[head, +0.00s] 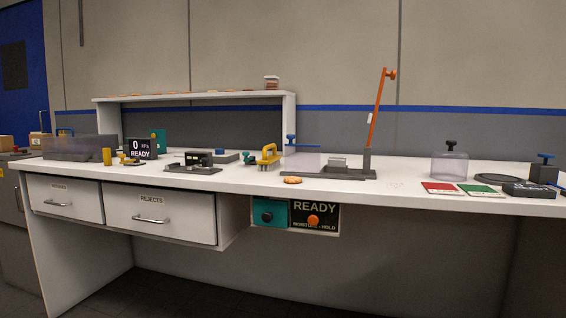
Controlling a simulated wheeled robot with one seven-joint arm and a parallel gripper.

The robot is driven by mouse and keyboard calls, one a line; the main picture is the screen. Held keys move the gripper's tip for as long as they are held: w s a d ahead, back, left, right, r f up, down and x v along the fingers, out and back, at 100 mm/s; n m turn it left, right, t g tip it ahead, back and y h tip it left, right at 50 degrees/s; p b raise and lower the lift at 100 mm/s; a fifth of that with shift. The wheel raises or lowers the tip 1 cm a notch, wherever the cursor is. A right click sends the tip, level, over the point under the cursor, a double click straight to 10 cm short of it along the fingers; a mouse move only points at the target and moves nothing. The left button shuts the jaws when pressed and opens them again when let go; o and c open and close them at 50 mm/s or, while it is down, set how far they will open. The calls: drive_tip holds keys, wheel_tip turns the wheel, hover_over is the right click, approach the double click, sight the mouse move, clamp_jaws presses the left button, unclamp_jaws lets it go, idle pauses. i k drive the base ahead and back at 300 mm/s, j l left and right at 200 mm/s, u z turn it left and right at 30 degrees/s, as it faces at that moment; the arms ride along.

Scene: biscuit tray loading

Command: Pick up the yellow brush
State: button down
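No clear brush shape can be made out, and several yellow things stand on the white workbench (395,193). A yellow arched piece with a handle-like shape (268,155) stands near the middle of the bench, beside a small teal piece. A yellow upright cylinder (107,156) stands at the left. A small yellow-orange item on a dark base (126,158) lies just right of it. I cannot tell which of these is the brush. My gripper is not in view.
A tall orange lever (378,108) rises from a dark base. A biscuit (292,180) lies near the front edge. A clear cover (449,165), a red card (440,187) and a green card (481,190) are at right. A shelf (200,97) overhangs the left.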

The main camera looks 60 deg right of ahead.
sight(268, 164)
drive_tip(key=z, duration=2)
drive_tip(key=i+j+z, duration=0.15)
drive_tip(key=j, duration=0.2)
